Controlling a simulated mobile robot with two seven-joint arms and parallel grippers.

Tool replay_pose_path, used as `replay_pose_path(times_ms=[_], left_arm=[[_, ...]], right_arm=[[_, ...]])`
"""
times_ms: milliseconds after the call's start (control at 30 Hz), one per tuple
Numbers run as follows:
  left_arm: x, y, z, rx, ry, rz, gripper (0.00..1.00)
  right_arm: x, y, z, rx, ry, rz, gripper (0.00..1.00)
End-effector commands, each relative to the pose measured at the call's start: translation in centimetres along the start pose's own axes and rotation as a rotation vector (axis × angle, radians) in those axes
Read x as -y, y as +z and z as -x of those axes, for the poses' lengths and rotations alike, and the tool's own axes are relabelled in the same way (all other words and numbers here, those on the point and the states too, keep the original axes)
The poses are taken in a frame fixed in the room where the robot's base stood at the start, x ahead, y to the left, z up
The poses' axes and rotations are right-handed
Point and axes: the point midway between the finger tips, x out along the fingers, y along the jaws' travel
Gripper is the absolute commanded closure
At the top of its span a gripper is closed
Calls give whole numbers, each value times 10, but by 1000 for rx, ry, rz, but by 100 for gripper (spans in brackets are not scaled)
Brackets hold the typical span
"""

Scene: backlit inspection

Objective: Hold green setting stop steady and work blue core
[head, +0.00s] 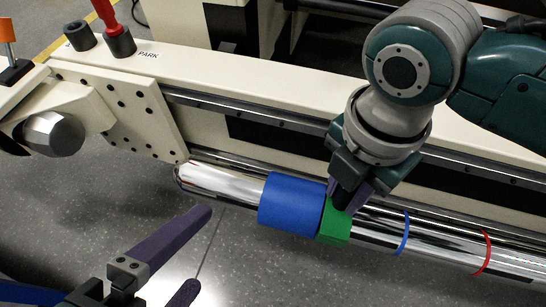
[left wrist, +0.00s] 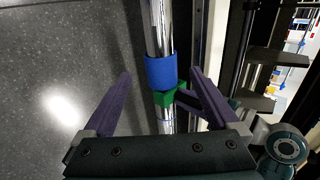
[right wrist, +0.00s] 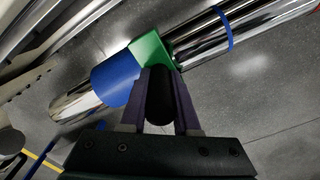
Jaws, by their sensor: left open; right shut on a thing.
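The blue core (head: 291,204) is a wide sleeve around a shiny chrome bar (head: 222,183). The green setting stop (head: 334,222) sits around the bar against the core's right end. My right gripper (head: 345,200) is shut on the green setting stop; the right wrist view shows its fingers (right wrist: 160,75) at a dark part beside the green block (right wrist: 150,50). My left gripper (head: 198,254) is open and empty, left of and below the core. In the left wrist view its fingers (left wrist: 158,85) are spread either side of the bar, with the blue core (left wrist: 161,72) and green stop (left wrist: 164,98) between them in the picture.
The bar carries a thin blue ring (head: 403,233) and a red ring (head: 484,252) to the right. A cream beam (head: 270,75) runs behind the bar, with a red-handled tool (head: 107,20) in a dark holder marked PARK. The grey floor below is clear.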

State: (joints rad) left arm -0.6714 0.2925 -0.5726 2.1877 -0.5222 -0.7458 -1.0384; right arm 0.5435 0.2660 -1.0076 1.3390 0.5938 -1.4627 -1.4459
Motion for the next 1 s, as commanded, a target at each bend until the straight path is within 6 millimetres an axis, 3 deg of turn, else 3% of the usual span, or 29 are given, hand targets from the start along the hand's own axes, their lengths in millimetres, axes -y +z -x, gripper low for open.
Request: replay_pose_path(times_ms=[167, 433, 467, 500, 767, 1000], left_arm=[[-1, 0, 16, -1, 2, 1, 6], [0, 0, 18, 0, 1, 0, 6], [0, 0, 18, 0, 1, 0, 6], [0, 0, 18, 0, 1, 0, 6], [0, 0, 18, 0, 1, 1, 6], [0, 0, 18, 0, 0, 1, 6]], right_arm=[[2, 0, -2, 1, -5, -1, 100], [2, 0, -2, 1, -5, -1, 100], [2, 0, -2, 1, -5, -1, 69], [2, 0, -2, 1, -5, -1, 65], [1, 0, -1, 0, -2, 0, 36], [0, 0, 0, 0, 0, 0, 35]])
